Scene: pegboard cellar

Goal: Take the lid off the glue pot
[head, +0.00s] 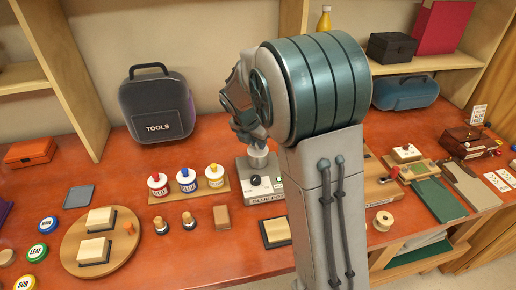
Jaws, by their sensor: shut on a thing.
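The glue pot (262,185) stands on the red-brown bench just left of my arm. My gripper points down and is shut on the lid. The fingertips are small and partly hidden, and I cannot tell whether the lid touches the pot or is slightly raised.
Left of the pot, a wooden rack (185,188) holds three glue jars. A black tool bag (157,105) stands behind. A round board (101,242) lies front left. A thread spool (383,221) is right of my arm.

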